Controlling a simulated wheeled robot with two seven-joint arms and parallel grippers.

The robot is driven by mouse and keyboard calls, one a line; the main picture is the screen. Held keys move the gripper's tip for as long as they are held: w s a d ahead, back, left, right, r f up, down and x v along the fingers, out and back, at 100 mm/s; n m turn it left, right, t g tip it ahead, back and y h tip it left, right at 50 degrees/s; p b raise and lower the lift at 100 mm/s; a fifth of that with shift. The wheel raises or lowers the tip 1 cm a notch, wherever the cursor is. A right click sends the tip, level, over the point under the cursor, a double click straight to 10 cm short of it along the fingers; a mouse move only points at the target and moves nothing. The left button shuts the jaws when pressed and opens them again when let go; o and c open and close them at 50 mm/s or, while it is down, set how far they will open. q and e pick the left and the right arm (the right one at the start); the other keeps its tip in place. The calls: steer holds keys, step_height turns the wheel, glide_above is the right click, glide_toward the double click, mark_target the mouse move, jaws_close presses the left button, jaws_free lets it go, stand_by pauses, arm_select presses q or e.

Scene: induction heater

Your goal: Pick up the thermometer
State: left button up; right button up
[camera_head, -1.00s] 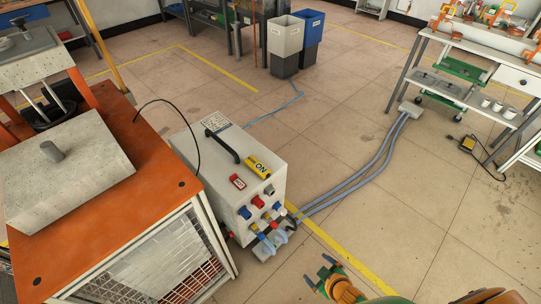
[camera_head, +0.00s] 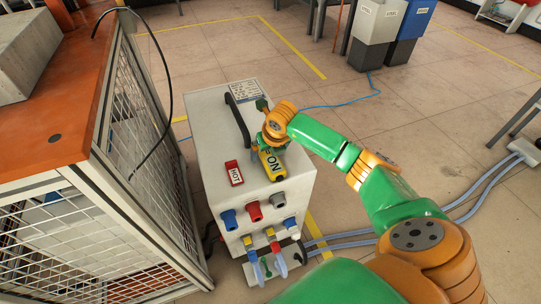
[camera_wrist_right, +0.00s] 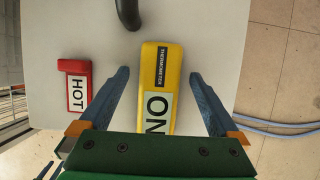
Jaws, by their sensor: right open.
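The yellow thermometer (camera_head: 271,163) lies on top of the white heater box (camera_head: 217,143), with its "ON" label showing. In the right wrist view the thermometer (camera_wrist_right: 160,85) reads "THERMOMETER" and sits between the two blue fingers. My right gripper (camera_wrist_right: 160,80) is open, with a finger on each side of the thermometer and a gap on both sides. In the head view my right gripper (camera_head: 262,150) is over the box top and hides part of the thermometer.
A red "HOT" block (camera_head: 234,173) lies left of the thermometer; it also shows in the wrist view (camera_wrist_right: 76,87). A black handle (camera_head: 238,121) rises from the box top. An orange-topped cage bench (camera_head: 60,130) stands at left. Sockets and plugs cover the box front.

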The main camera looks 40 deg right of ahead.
steer(key=shift+f, duration=0.2)
stand_by(0.3)
steer(key=shift+c, duration=0.4)
jaws_close()
